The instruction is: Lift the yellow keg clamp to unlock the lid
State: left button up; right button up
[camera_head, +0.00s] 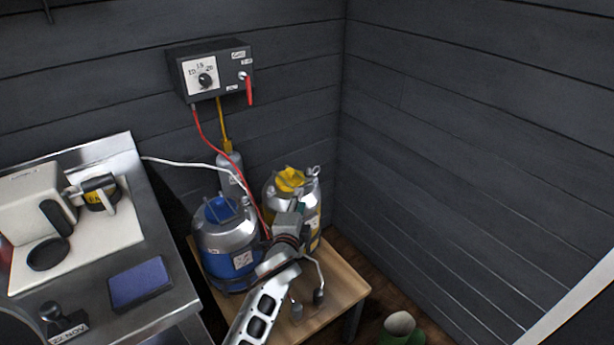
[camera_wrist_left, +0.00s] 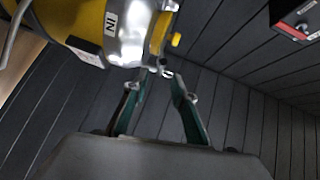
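The yellow keg (camera_head: 312,215) stands on a low wooden stand, with the yellow clamp (camera_head: 290,179) on top of its silver lid. In the left wrist view the keg (camera_wrist_left: 75,18) lies across the upper left, and the clamp (camera_wrist_left: 159,33) shows at the lid's right edge. My left gripper (camera_head: 301,212) is in front of the keg and hides part of it. In the left wrist view its two green-sided fingers (camera_wrist_left: 160,78) are apart with nothing gripped between them, their tips just below the clamp and lid edge. I cannot tell whether they touch. My right gripper is not in view.
A blue keg (camera_head: 226,250) stands close on the left of the yellow one. A control box (camera_head: 211,70) hangs on the wall, with red and yellow cables running down. A metal counter (camera_head: 172,262) is at left. Dark plank walls close in behind and right; a green boot-like object (camera_head: 400,330) is on the floor.

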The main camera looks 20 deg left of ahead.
aim_at(304, 187)
pick_arm(q)
jog(key=w, duration=0.2)
jog(key=w+b, duration=0.1)
jog(key=w, duration=0.1)
jog(key=w+f, duration=0.1)
jog(key=w, duration=0.1)
jog(key=shift+w+a, duration=0.15)
jog(key=shift+a, duration=0.25)
jog(key=shift+w+a+b, duration=0.1)
jog(key=shift+w+b, duration=0.3)
jog(key=shift+w, duration=0.15)
jog(key=shift+w+r, duration=0.1)
jog(key=shift+w, duration=0.05)
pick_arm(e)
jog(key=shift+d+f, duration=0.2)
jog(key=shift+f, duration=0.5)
